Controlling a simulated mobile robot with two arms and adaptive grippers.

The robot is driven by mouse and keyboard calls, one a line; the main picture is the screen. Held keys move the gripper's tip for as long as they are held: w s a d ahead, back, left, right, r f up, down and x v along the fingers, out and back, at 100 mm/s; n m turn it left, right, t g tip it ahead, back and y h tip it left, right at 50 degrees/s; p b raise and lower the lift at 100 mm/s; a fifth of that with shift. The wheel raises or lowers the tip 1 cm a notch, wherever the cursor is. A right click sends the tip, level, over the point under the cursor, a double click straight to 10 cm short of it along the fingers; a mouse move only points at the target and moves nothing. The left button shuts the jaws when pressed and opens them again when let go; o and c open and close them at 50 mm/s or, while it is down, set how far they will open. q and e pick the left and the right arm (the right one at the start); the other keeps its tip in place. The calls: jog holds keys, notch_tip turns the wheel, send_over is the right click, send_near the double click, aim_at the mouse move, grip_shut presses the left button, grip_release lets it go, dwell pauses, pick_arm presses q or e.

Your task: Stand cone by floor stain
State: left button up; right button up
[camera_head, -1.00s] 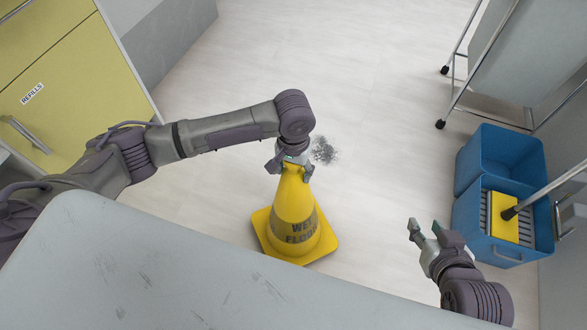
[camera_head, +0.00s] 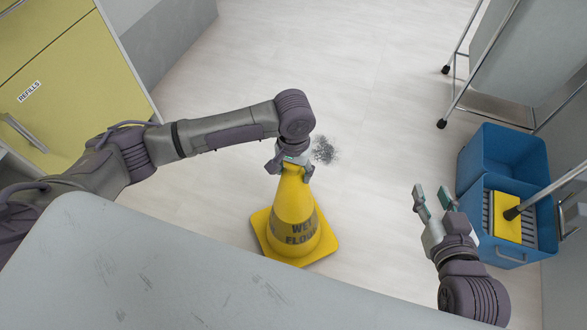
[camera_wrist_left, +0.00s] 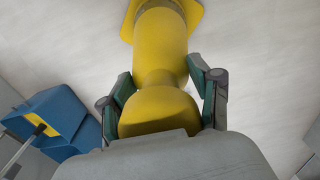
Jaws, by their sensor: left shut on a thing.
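The yellow wet-floor cone (camera_head: 294,218) is upright in the head view, with its square base low in the picture. My left gripper (camera_head: 290,170) is shut on the cone's top. In the left wrist view the two fingers (camera_wrist_left: 163,100) press on either side of the cone's neck (camera_wrist_left: 160,60). The dark grey floor stain (camera_head: 324,151) lies just right of the left gripper in the head view. Whether the base touches the floor is hard to tell. My right gripper (camera_head: 433,200) is open and empty, to the right of the cone.
A blue mop bucket (camera_head: 500,160) with a mop stands at the right, near my right gripper. A wheeled screen frame (camera_head: 455,95) is at the upper right. Yellow cabinets (camera_head: 75,90) stand at the left. A pale scuffed surface (camera_head: 180,265) fills the front.

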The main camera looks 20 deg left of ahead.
pick_arm(q)
jog(key=shift+f, duration=0.5)
dwell(0.3)
jog(key=o, duration=1.1)
jog(key=shift+o, duration=0.4)
